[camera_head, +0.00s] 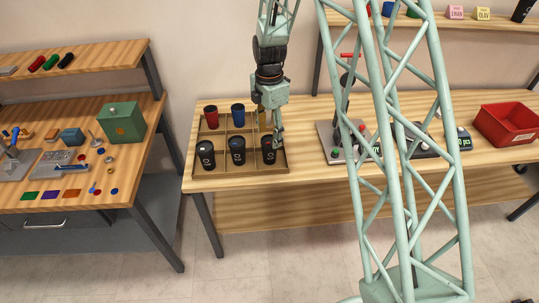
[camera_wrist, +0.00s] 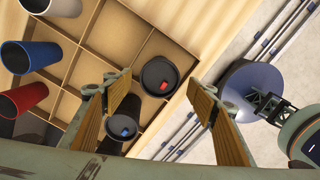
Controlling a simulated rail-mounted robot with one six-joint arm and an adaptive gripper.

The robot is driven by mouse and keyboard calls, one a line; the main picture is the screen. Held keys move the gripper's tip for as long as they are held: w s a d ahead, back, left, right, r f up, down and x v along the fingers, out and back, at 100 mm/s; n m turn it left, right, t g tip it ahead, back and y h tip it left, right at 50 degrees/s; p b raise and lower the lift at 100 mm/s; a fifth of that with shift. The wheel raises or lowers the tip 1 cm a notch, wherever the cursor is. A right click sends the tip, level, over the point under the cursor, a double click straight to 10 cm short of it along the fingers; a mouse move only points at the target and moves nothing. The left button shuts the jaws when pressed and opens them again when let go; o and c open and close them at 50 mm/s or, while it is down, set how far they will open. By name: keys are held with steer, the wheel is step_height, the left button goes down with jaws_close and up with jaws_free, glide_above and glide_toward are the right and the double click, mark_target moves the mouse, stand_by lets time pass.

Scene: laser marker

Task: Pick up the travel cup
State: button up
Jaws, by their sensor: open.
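A black travel cup with a red tab on its dark lid (camera_head: 267,157) stands upright in the front right compartment of a wooden divided tray (camera_head: 245,172). The same cup shows in the wrist view (camera_wrist: 159,76), between and beyond the two wood-toned fingers. My gripper (camera_head: 278,143) points down just above and beside this cup, and partly covers it in the head view. In the wrist view my gripper (camera_wrist: 160,88) is open with nothing held. I cannot tell whether a finger touches the cup. A similar black cup with a blue tab (camera_wrist: 123,127) is partly behind the left finger.
The tray also holds a red cup (camera_head: 211,117), a blue cup (camera_head: 238,116) and other black cups (camera_head: 206,154). A marking machine (camera_head: 335,140) and a red bin (camera_head: 508,124) stand to the right.

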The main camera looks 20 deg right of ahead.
mark_target(269, 142)
steer(key=shift+f, duration=1.75)
steer(key=c, duration=0.7)
steer(key=shift+o, duration=0.2)
